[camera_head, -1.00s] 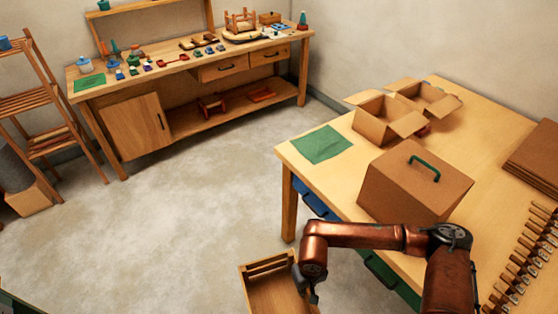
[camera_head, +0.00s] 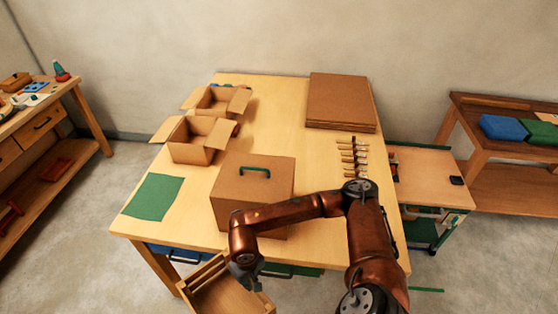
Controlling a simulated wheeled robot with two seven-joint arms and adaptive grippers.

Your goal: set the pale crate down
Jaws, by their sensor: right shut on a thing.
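The pale crate (camera_head: 212,291) is an open wooden box at the bottom of the head view, in front of the table's near edge. Its lower part is cut off by the frame. My right gripper (camera_head: 247,284) is shut on the crate's right side, and the fingers are small and partly hidden. The crate hangs from this gripper, close to the table's front. What is under the crate is out of view. My left gripper is not in view.
The wooden table (camera_head: 285,110) holds a closed cardboard box with a green handle (camera_head: 235,190), a green mat (camera_head: 154,197), two open cardboard boxes (camera_head: 195,140), stacked cardboard (camera_head: 340,100) and a row of small tools (camera_head: 352,157). The mat's area is bare.

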